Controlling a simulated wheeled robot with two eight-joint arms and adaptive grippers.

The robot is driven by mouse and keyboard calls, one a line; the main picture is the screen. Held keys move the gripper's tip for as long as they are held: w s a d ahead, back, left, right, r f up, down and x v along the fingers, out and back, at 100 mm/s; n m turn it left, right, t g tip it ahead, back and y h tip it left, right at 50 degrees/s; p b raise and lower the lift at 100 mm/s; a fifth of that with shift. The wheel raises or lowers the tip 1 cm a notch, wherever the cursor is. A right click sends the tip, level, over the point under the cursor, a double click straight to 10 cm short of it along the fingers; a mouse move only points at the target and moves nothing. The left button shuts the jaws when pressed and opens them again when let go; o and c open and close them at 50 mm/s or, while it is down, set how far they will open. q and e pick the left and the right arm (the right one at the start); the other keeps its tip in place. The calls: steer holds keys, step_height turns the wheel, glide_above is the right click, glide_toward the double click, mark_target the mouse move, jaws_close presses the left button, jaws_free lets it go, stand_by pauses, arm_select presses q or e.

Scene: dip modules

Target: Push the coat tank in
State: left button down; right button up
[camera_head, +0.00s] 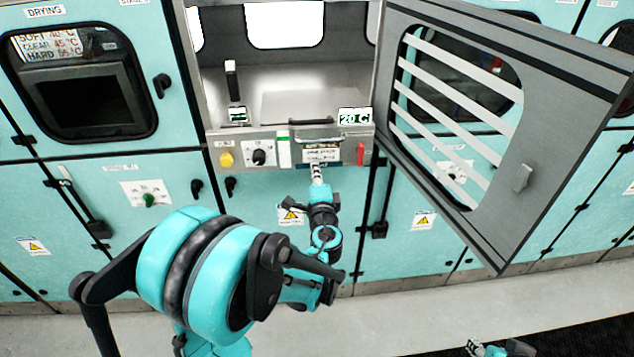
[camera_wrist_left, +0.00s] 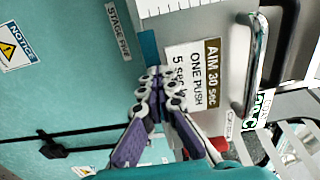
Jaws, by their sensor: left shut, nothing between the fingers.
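My right gripper (camera_head: 474,346) shows partly at the bottom edge.
A grey slatted door (camera_head: 540,120) stands open to the right of the bay. A yellow button (camera_head: 226,160), a black knob (camera_head: 259,157) and a red part (camera_head: 360,153) flank the tank front. Teal cabinets surround the bay. The pale floor (camera_head: 420,318) in front is clear.

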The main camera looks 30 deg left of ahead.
arm_select(q)
steer(key=x, duration=1.3)
steer(key=shift+w+a+b, duration=0.15)
steer(key=shift+a+b, duration=0.05)
steer(key=shift+b, duration=0.2)
